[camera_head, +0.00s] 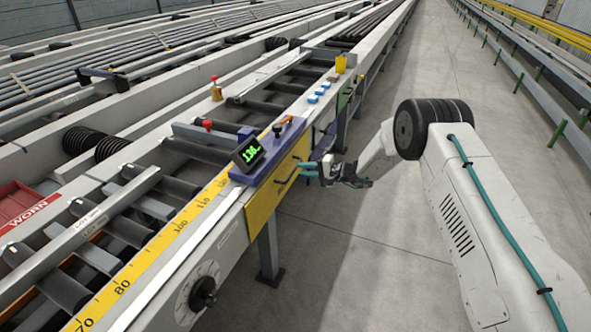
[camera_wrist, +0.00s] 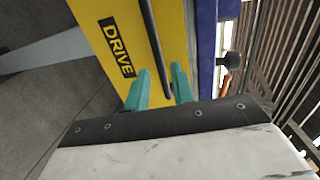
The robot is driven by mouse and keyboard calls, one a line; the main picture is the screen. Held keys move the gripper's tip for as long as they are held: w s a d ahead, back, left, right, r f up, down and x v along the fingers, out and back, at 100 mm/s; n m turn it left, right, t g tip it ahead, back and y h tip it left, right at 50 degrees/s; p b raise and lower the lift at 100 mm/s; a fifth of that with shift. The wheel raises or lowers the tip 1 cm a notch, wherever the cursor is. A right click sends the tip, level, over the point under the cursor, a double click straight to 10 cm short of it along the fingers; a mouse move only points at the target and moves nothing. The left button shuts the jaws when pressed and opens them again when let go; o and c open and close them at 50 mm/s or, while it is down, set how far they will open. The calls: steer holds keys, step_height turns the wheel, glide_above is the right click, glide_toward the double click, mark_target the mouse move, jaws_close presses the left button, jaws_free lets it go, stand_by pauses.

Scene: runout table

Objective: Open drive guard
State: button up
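The drive guard (camera_head: 262,208) is a yellow panel upright on the near side of the runout table, apparently closed. A dark bar handle (camera_head: 287,174) is on its face. In the wrist view the yellow guard (camera_wrist: 128,18) carries a black DRIVE label (camera_wrist: 118,48), and the dark handle (camera_wrist: 154,42) runs up its face. My gripper (camera_head: 311,171) is at the handle, right of the guard. Its teal fingers (camera_wrist: 161,75) are apart, one on each side of the bar in the wrist view. I cannot tell whether either finger touches the bar.
A purple block with a green display (camera_head: 249,152) sits on the table above the guard. A dark knob (camera_head: 204,291) is on the table side at lower left. A table leg (camera_head: 269,250) stands below the guard. The concrete floor (camera_head: 400,250) is clear.

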mark_target(296, 168)
steer(key=shift+x, duration=2.25)
jaws_close()
steer(key=shift+d, duration=0.15)
